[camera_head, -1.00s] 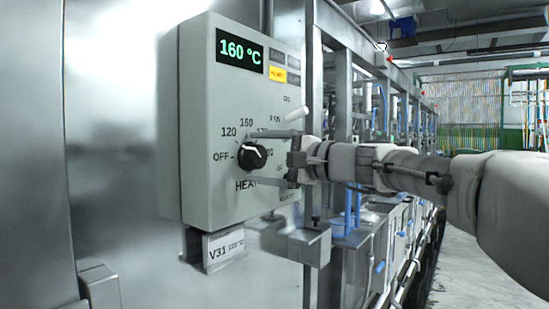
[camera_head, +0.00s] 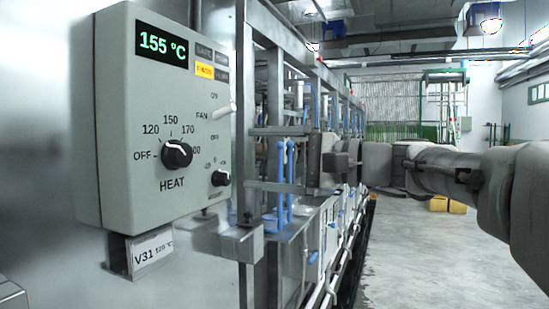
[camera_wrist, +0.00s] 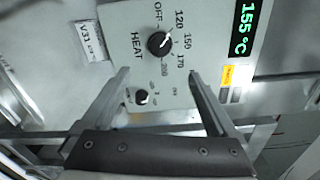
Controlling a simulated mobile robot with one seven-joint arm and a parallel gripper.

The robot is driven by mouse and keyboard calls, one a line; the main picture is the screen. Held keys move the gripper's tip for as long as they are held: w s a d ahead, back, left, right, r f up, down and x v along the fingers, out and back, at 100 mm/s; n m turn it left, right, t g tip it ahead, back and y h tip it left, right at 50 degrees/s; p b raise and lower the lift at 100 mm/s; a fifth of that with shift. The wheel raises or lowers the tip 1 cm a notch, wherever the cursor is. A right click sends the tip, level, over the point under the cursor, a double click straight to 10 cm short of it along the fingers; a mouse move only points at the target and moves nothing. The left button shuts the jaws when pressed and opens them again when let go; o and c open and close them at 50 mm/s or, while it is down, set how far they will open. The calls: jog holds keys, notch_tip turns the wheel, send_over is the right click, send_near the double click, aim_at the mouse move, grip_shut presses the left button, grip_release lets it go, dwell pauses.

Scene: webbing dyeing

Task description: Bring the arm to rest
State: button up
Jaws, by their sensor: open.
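My gripper (camera_head: 252,159) is open and empty, to the right of the grey control box (camera_head: 112,105) in the head view. In the wrist view its two fingers (camera_wrist: 159,74) are spread apart, with the box face beyond them. The black HEAT knob (camera_head: 177,153) lies beyond the fingertips in the wrist view (camera_wrist: 159,44), with nothing touching it. The green display (camera_head: 162,45) reads 155 °C. My arm stretches in from the right of the head view.
A smaller knob (camera_head: 220,178) and a white FAN lever (camera_head: 224,110) sit on the box. A V31 label plate (camera_head: 152,249) hangs below. Metal framing with blue pipes (camera_head: 285,180) runs behind my gripper. The floor (camera_head: 415,255) at the right is open; a yellow object (camera_head: 447,205) lies farther back.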

jog(key=shift+s+d, duration=0.25)
jog(key=shift+d, duration=0.25)
jog(key=shift+f, duration=0.1)
jog(key=s+f+n+h, duration=0.1)
jog(key=s+f+h, duration=0.45)
jog(key=f, duration=0.55)
jog(key=s+d+f+n+g+h, duration=0.1)
jog(key=s+d+f+n+h, duration=0.2)
jog(key=s+d+f+h, duration=0.6)
jog(key=s+d+f+n+h, duration=0.25)
jog(key=s+d+f, duration=0.4)
jog(key=f, duration=0.55)
notch_tip(320, 180, up, 15)
jog(key=p, duration=1.5)
jog(key=shift+w+r, duration=0.2)
jog(key=shift+w, duration=0.2)
